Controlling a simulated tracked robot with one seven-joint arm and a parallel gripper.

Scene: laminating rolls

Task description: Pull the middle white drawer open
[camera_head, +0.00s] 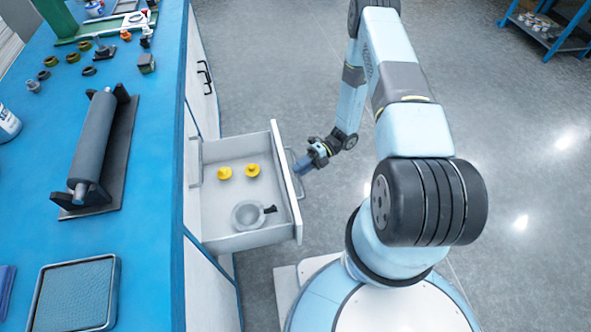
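The white drawer (222,152) stands pulled well out from the blue-topped bench and shows its inside. Two small yellow pieces and a grey bowl-like cup with a dark handle lie in it. A grey bar handle (292,184) runs along the outside of the drawer front. My gripper (302,165) is at the upper part of this handle, its fingers right against the drawer front. The fingertips are too small and partly hidden to tell whether they are closed around the handle.
The blue bench top (150,185) holds a grey roller (93,140) on a stand, a shallow tray (76,293) and several small parts. A black handle (205,77) is on the bench front farther back. The grey floor (280,70) around the drawer is clear. A blue shelf (550,25) stands far right.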

